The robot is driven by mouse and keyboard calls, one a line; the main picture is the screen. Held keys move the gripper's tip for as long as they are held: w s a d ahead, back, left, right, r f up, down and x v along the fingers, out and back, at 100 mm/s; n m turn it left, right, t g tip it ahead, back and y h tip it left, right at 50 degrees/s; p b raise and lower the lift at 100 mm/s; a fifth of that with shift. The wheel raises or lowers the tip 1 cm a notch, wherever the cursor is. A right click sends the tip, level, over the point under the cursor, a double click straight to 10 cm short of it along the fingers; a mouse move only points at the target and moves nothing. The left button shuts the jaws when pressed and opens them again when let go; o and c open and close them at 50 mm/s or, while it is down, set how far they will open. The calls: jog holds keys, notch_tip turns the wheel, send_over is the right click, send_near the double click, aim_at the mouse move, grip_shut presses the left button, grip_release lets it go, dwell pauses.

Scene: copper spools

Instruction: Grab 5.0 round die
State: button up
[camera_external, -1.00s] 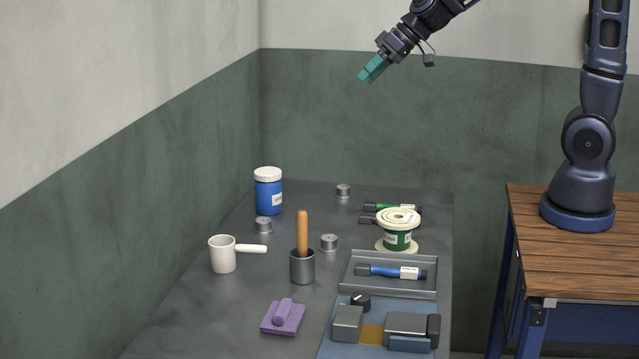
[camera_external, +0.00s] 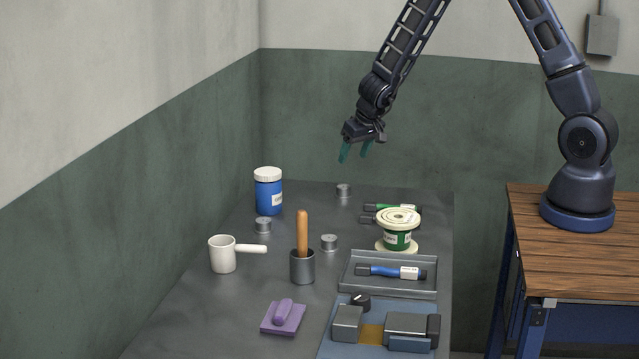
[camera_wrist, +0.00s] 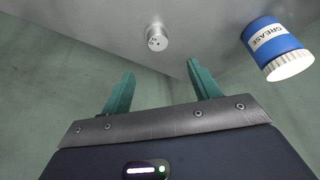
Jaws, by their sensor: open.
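Three small round grey metal dies stand on the bench in the external view: one at the back (camera_external: 343,190), one in front of the blue jar (camera_external: 263,225), and one in the middle (camera_external: 329,242). Their size markings are too small to read, so I cannot tell which is 5.0. My gripper (camera_external: 356,155) is open and empty, in the air above the back of the bench. In the wrist view, one die (camera_wrist: 156,37) shows beyond my teal fingertips (camera_wrist: 160,70), apart from them; it looks like the back die.
A blue grease jar (camera_external: 269,195) stands at the back left. A white handled cup (camera_external: 222,256), a grey pot with a wooden handle (camera_external: 302,268), a purple block (camera_external: 283,318), a green spool (camera_external: 397,240), a tray (camera_external: 391,289) and a vise (camera_external: 408,325) stand nearer.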

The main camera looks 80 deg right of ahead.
aim_at(343, 187)
jog(key=shift+s+x, duration=0.2)
jog(key=shift+x, duration=5.55)
jog(key=shift+f, duration=0.1)
jog(key=c, duration=1.3)
jog(key=shift+o, duration=0.2)
